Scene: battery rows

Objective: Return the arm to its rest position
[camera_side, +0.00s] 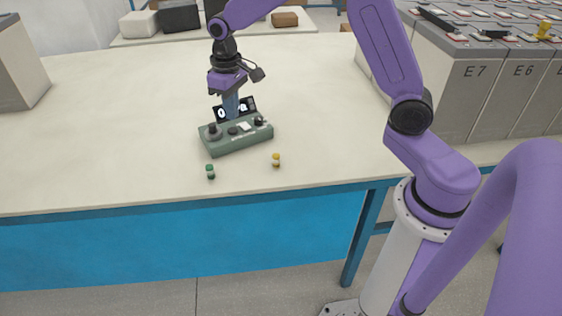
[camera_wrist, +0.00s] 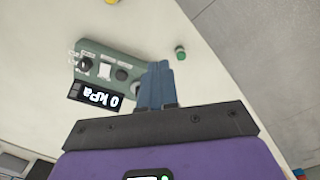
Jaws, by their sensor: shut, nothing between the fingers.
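My purple arm reaches over the white table from the right in the side view. My gripper (camera_side: 230,106) points down, with its blue fingers together and nothing between them. In the wrist view the fingers (camera_wrist: 157,72) are closed side by side. The fingertips overlap the end of a green control box in that view; I cannot tell whether they touch it. The green control box (camera_side: 236,138) has knobs, a white switch and a black display. In the wrist view the box (camera_wrist: 97,55) shows a display (camera_wrist: 95,96) reading 0 kPa.
A green-capped small part (camera_side: 210,172) and a yellow one (camera_side: 276,160) stand in front of the box. The green one also shows in the wrist view (camera_wrist: 180,53). Large grey batteries (camera_side: 470,85) stand at right, a grey block (camera_side: 20,65) at left.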

